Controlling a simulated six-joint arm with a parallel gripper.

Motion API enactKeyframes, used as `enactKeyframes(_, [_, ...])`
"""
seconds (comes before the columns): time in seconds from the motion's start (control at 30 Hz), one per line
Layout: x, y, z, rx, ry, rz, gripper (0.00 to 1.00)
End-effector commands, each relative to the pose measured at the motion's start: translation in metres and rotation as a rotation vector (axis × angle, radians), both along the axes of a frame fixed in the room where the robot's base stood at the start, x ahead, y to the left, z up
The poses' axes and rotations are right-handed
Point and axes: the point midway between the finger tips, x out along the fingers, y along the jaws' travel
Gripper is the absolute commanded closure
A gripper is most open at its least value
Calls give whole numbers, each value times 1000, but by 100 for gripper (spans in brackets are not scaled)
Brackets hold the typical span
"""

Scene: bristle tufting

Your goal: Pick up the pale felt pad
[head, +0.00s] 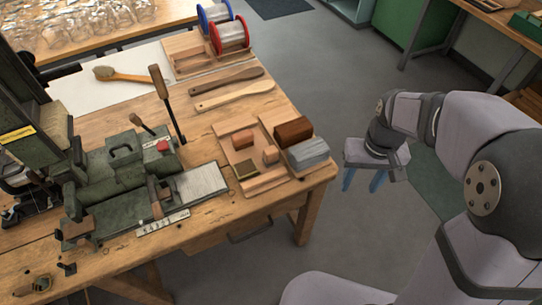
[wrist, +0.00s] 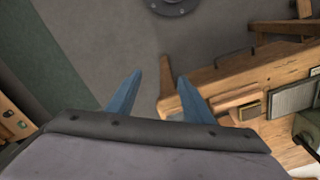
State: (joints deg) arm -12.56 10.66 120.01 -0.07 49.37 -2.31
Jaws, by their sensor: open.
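My gripper (head: 361,181) is open and empty, off the bench's right end and above the floor. Its two blue fingers point down and also show well apart in the wrist view (wrist: 160,80). I cannot tell for sure which piece is the pale felt pad. Small tan blocks (head: 243,139) and a dark square piece with a light edge (head: 246,170) lie further left.
The wooden bench (head: 215,225) carries a green machine (head: 115,180) with an upright lever (head: 166,100). Two wooden brush handles (head: 235,92), a brush (head: 135,76) and wire spools (head: 230,36) lie further back. Open floor surrounds my gripper.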

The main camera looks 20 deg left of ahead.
Motion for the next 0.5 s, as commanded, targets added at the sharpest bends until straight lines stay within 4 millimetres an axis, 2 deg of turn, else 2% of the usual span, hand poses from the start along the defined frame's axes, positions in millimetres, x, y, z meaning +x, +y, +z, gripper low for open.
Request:
enactKeyframes(0.03, [16, 20, -4, 0, 2, 49, 53])
enactKeyframes(0.2, [59, 86, -10, -1, 4, 194, 53])
enactKeyframes(0.3, [75, 128, -18, -1, 3, 279, 53])
enactKeyframes(0.5, [89, 203, -34, -1, 3, 422, 53])
